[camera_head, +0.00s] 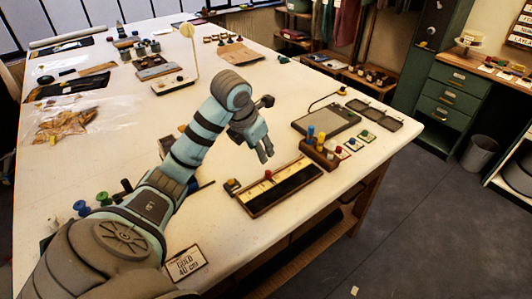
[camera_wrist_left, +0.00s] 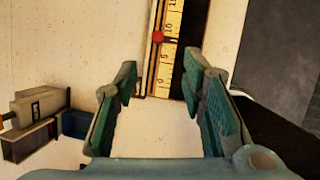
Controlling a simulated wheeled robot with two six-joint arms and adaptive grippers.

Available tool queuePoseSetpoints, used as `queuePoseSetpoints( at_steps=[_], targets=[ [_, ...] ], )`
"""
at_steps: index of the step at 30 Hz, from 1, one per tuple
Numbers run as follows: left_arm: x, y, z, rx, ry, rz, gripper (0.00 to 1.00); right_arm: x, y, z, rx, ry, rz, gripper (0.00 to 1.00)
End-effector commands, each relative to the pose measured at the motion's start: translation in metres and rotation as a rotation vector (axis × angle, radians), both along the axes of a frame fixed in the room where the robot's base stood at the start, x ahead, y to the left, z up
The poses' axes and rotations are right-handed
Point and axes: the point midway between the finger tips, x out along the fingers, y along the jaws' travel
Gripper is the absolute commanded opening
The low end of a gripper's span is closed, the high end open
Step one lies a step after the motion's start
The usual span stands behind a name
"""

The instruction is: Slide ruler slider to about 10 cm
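The ruler (camera_head: 285,188) is a long pale scale in a dark wooden frame, lying near the table's right edge. A red slider knob (camera_head: 268,174) sits along its far side. In the left wrist view, the ruler (camera_wrist_left: 166,65) runs up from between the fingers, and the red knob (camera_wrist_left: 158,38) is on its left edge, near printed numbers too small to read surely. My left gripper (camera_head: 265,153) is above the table by the ruler's far side. It is open and empty, its fingertips (camera_wrist_left: 165,85) apart from the knob. My right gripper is not in view.
A wooden block with coloured pegs (camera_head: 318,150) stands at the ruler's right end. A small dark block with a yellow top (camera_head: 232,186) is at its left end. A grey pad (camera_head: 326,120) lies behind. A card reading "GOLD 40 cm" (camera_head: 186,264) lies in front.

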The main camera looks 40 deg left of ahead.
Motion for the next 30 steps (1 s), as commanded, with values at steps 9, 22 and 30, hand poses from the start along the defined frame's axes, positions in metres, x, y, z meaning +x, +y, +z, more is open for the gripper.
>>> queuePoseSetpoints(
  at_steps=[9, 22, 30],
  targets=[
    [0.011, 0.003, -0.039, -0.092, -0.021, 0.239, 0.37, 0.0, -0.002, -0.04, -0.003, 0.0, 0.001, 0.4],
    [0.051, 0.011, -0.13, -0.09, -0.018, 0.238, 0.37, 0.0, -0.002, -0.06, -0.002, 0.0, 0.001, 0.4],
    [0.055, 0.012, -0.138, -0.089, -0.02, 0.236, 0.37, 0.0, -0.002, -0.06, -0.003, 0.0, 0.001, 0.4]
  ],
)
